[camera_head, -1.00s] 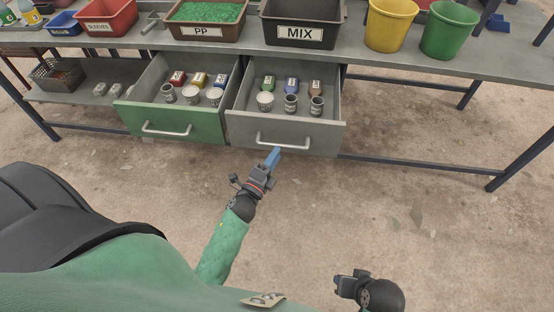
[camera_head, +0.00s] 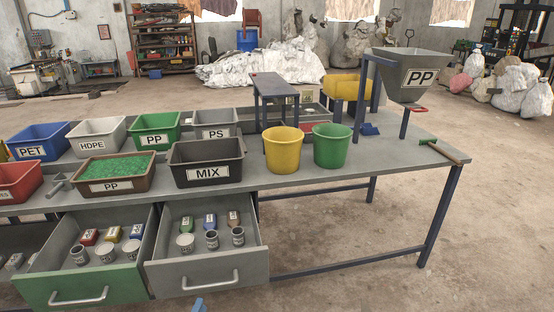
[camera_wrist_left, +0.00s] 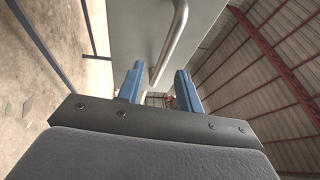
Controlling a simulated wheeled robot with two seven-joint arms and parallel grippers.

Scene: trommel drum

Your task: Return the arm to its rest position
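My left gripper (camera_wrist_left: 159,72) is open, with its two blue fingers apart and no object visibly clamped between them. In the head view only a blue fingertip of it (camera_head: 199,305) shows at the bottom edge, just below the grey drawer (camera_head: 170,272). The grey drawer's bar handle (camera_head: 211,281) is close to the fingers; it also shows in the left wrist view (camera_wrist_left: 176,35), and I cannot tell whether they touch. My right gripper is not in view.
A green drawer (camera_head: 85,285) also stands open at the left. The table (camera_head: 310,172) carries several bins, a yellow bucket (camera_head: 283,150), a green bucket (camera_head: 332,146) and a PP hopper (camera_head: 420,75). The floor (camera_head: 350,285) right of the drawers is clear apart from table legs.

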